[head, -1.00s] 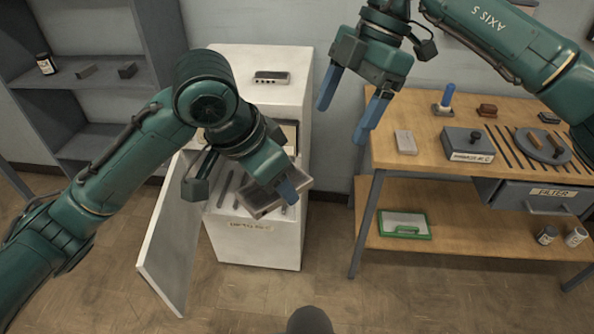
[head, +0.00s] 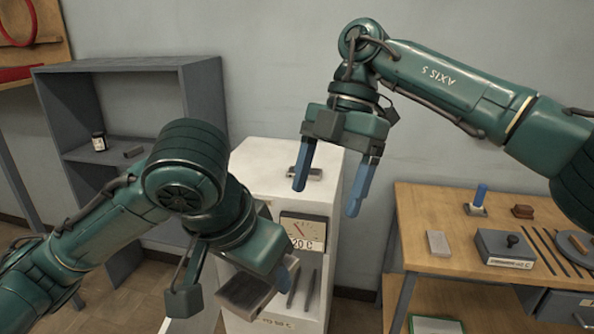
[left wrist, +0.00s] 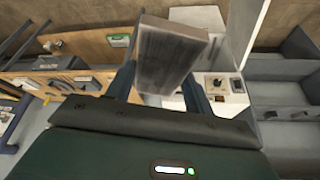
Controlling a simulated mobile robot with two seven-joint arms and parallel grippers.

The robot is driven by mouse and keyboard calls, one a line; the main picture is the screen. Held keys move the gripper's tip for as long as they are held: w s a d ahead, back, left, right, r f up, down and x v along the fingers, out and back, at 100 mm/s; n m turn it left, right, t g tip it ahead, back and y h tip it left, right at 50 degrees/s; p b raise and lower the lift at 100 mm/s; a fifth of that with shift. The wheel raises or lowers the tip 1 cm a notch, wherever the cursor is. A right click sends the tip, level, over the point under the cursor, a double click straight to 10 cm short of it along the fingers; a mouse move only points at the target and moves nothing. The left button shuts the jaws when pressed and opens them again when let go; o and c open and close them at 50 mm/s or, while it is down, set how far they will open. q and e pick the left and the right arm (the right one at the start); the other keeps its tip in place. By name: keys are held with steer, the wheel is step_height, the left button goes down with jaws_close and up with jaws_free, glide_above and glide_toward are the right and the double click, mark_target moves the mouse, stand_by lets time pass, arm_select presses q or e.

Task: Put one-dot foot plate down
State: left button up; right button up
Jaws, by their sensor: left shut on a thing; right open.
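My left gripper (head: 280,280) is shut on a flat grey plate, the foot plate (head: 243,294), held tilted in front of the white cabinet (head: 340,178). In the left wrist view the plate (left wrist: 160,60) spans between the two blue fingers, with a striped grey face. No dot mark shows on it, so I cannot tell its number. My right gripper (head: 326,196) is open and empty, its blue fingers pointing down in front of the cabinet's upper part.
A small grey box (head: 304,173) sits on the cabinet top. The cabinet front has a dial reading 20 C (head: 302,231) and an opening with dark bars. A grey shelf unit (head: 75,98) stands left. A wooden bench (head: 430,200) at right holds a light block (head: 438,243) and other parts.

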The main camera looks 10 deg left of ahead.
steer(key=s+a+r+n, duration=0.1)
steer(key=a+r+n, duration=0.1)
steer(key=a+r, duration=0.15)
steer(key=shift+h, duration=0.3)
steer(key=x, duration=1.2)
steer(key=shift+s, duration=0.1)
steer(key=c, duration=1.2)
arm_select(q)
steer(key=o, duration=1.3)
steer(key=shift+c, duration=0.2)
arm_select(e)
steer(key=shift+r, duration=0.1)
steer(key=shift+c, duration=0.2)
arm_select(q)
steer(key=shift+r, duration=0.1)
